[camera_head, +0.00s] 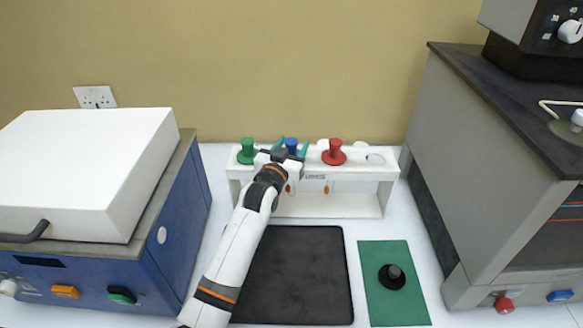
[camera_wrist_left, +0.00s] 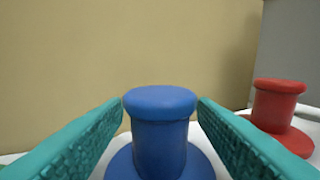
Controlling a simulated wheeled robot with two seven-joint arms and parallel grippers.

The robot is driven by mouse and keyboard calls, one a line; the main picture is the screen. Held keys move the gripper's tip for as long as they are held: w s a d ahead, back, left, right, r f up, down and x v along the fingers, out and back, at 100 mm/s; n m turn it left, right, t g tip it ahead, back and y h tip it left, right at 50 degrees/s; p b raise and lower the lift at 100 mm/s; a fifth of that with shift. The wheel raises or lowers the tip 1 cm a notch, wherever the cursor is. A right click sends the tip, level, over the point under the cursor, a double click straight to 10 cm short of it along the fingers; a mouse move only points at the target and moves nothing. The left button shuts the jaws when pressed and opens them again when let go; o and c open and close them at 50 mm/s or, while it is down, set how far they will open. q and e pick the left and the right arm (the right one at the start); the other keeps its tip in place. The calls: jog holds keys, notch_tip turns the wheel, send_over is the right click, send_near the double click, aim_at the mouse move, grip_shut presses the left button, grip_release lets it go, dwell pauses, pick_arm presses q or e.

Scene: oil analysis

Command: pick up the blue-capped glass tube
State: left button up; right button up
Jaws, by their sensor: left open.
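The blue cap of the glass tube (camera_head: 291,146) shows in the white rack (camera_head: 388,190), between a green cap (camera_head: 247,151) and a red cap (camera_head: 334,151). My left gripper (camera_head: 291,147) is at the rack with its teal fingers on either side of the blue cap. In the left wrist view the blue cap (camera_wrist_left: 161,130) stands upright between the two open fingers, with a gap visible near its top. The red cap (camera_wrist_left: 277,112) is to the right there. The blue-capped tube's glass is mostly hidden behind my gripper. My right gripper is not in view.
A blue machine with a white lid (camera_head: 85,165) stands at the left, and a grey cabinet (camera_head: 470,160) at the right. A black mat (camera_head: 300,275) and a green mat (camera_head: 400,250) with a black knob-like object (camera_head: 392,277) lie in front of the rack.

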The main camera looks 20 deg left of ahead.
pick_arm(q)
grip_shut()
jog(key=shift+r, duration=0.15)
